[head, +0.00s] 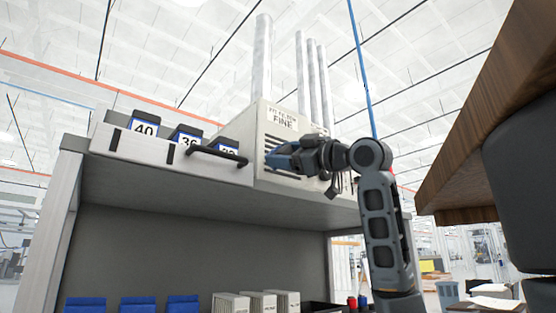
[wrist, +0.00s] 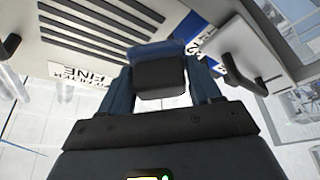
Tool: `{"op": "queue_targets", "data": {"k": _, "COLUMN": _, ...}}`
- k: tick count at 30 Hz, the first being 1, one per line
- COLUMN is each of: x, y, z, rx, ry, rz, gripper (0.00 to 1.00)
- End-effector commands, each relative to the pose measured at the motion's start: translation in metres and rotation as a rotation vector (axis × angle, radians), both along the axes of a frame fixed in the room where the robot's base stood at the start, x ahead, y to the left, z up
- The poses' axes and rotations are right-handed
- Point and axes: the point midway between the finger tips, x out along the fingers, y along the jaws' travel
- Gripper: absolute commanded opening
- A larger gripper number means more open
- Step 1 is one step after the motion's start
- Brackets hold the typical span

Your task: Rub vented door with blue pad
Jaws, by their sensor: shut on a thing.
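The vented door is the white front of a box labelled FINE (head: 259,133), with dark horizontal slots; it stands on top of the shelf unit. In the wrist view the slotted door (wrist: 65,40) fills the upper left, its label upside down. My gripper (head: 284,160) is raised in front of the door. In the wrist view my gripper (wrist: 160,85) is shut on a dark block with a blue edge, the blue pad (wrist: 158,50). The pad is close to the door; I cannot tell whether it touches. My gripper hides part of the slots in the head view.
Left of the door is a white bin (head: 165,158) with a black handle (head: 216,154) and blue cards numbered 40 and 36. Below, the shelf unit (head: 200,240) holds blue items and white boxes. A wooden overhang (head: 490,110) fills the right.

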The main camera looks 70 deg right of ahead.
Motion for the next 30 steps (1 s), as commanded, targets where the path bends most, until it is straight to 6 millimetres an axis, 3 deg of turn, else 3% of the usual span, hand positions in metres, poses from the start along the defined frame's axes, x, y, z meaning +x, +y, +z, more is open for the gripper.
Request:
{"op": "queue_targets", "data": {"k": 17, "x": -0.012, "y": 0.007, "z": 0.001, "rx": -0.001, "ry": -0.002, "rz": -0.001, "gripper": 0.39}}
{"op": "queue_targets", "data": {"k": 30, "x": -0.037, "y": 0.022, "z": 0.001, "rx": -0.002, "ry": -0.003, "rz": -0.001, "gripper": 0.39}}
